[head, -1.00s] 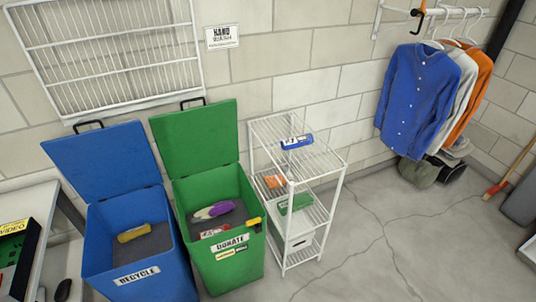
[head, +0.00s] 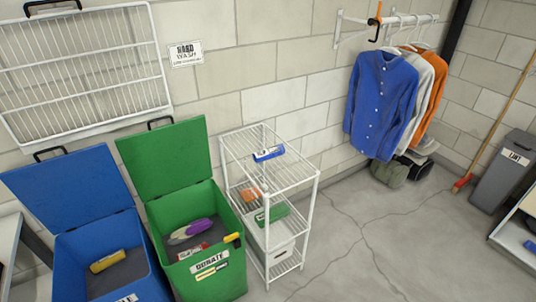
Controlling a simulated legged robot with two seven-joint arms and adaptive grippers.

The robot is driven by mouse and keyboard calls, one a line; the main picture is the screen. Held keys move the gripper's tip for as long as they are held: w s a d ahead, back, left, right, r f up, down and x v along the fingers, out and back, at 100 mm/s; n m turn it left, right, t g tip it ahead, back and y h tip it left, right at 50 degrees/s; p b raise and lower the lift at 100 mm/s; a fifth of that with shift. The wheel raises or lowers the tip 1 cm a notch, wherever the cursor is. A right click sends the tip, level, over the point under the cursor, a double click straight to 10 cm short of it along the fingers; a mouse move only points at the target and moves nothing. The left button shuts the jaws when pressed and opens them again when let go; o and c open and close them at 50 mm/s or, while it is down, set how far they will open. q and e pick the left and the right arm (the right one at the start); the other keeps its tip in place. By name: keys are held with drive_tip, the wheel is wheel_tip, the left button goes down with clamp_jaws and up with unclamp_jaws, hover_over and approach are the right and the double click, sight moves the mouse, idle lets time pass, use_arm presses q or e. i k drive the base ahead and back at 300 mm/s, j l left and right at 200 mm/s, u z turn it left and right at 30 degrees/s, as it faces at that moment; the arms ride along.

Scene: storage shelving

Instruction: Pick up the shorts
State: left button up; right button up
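I cannot make out anything that is clearly shorts in the head view. Neither of my grippers is in view. A small blue item with a white label (head: 268,153) lies on the top wire shelf of the white rack (head: 316,190). An orange item (head: 249,195) and a green item (head: 273,213) lie on its middle shelf. A blue long-sleeved shirt (head: 380,105), a grey garment (head: 411,98) and an orange garment (head: 436,84) hang from a wall rail (head: 410,19) at the upper right.
An open blue recycle bin (head: 145,262) and an open green donate bin (head: 228,283) stand at the left, holding small items. Bags (head: 390,173) sit on the floor below the garments. A broom (head: 497,118) and grey bin (head: 500,175) are at right. The middle floor is clear.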

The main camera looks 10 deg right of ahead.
sight(274, 152)
drive_tip(key=i+l+z, duration=0.15)
drive_tip(key=i+z, duration=0.55)
drive_tip(key=i+l, duration=0.05)
drive_tip(key=i, duration=0.05)
